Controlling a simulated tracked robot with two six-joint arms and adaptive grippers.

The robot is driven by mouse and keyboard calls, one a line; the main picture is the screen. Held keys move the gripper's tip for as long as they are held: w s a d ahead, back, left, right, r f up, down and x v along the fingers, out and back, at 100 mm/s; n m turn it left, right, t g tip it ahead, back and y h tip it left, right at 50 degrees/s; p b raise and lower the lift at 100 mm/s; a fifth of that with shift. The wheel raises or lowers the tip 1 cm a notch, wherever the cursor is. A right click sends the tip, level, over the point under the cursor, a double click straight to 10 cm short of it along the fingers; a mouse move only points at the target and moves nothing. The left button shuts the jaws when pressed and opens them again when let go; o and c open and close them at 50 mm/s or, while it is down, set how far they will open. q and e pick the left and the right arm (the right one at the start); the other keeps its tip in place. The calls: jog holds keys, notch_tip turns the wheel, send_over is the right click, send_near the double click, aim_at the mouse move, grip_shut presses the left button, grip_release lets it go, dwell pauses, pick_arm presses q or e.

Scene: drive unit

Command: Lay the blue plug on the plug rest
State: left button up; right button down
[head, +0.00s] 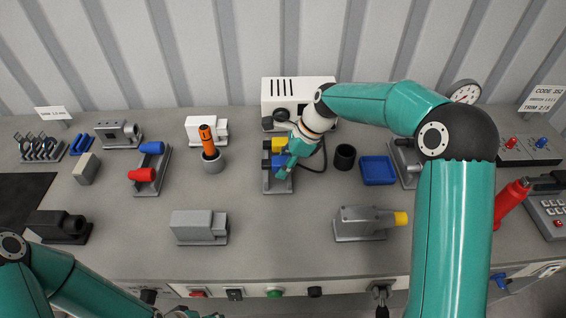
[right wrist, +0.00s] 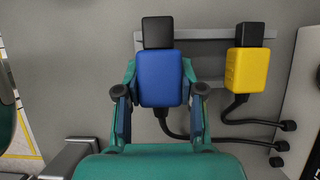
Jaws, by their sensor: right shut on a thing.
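The blue plug (head: 279,161) is between the fingers of my right gripper (head: 284,168), which is shut on its sides. In the right wrist view the blue plug (right wrist: 160,78) has its black end pointing up over a grey bar. The grey plug rest (head: 277,186) lies under and beside it, and its bar shows in the right wrist view (right wrist: 205,47). I cannot tell whether the blue plug touches the rest. The yellow plug (head: 284,144) lies at the far part of the rest, beside the blue one. My left arm enters at bottom left; its gripper is out of view.
A white unit (head: 296,94) stands behind the rest, with black cables beside the plugs. A black cup (head: 344,157) and a blue tray (head: 378,170) are to the right. An orange-handled tool (head: 207,140) stands at left.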

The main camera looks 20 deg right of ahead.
jog(key=shift+f+b, duration=0.3)
jog(key=shift+f, duration=0.3)
jog(key=shift+s+f, duration=0.1)
jog(key=shift+f, duration=0.3)
jog(key=shift+f, duration=0.45)
dwell(0.3)
jog(key=c, duration=0.6)
grip_release()
jog(key=shift+c, duration=0.2)
